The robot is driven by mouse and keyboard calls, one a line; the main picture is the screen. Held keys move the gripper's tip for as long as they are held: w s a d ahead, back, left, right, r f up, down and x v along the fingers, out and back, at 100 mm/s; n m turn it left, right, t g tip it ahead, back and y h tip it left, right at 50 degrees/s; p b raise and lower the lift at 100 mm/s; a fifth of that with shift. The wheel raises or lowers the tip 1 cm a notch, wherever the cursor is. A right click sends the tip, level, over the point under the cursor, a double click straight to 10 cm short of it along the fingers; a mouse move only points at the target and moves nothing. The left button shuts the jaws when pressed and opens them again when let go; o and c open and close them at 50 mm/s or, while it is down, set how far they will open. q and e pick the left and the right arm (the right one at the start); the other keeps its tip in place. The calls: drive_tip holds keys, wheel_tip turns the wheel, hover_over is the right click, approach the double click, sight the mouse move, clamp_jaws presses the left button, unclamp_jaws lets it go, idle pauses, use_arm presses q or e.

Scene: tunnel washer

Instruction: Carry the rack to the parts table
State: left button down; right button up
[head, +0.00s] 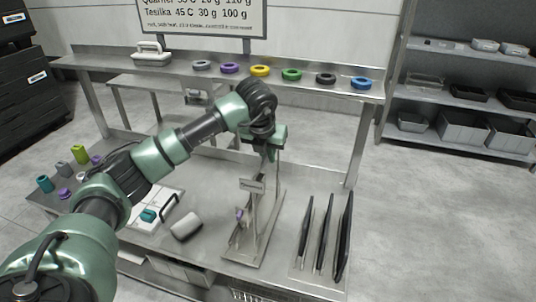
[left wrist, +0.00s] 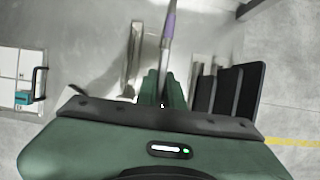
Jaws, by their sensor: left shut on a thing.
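The rack (head: 252,187) is a slim upright metal stand with a small label plate, over the middle of the near steel table. A small purple piece (head: 239,214) shows low on it. My left gripper (head: 268,150) is shut on the rack's top. In the left wrist view a thin grey bar with a purple part (left wrist: 170,25) runs up from between the fingers (left wrist: 163,90). I cannot tell whether the rack's base touches the table. No sign names the parts table. My right gripper is not in view.
Coloured rings (head: 260,71) line a raised back shelf. Shelving (head: 455,95) stands right; floor is clear at right.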

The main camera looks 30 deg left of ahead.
use_arm(q)
drive_tip(key=shift+f+b, duration=0.35)
drive_tip(key=shift+b, duration=0.1)
idle(0.7)
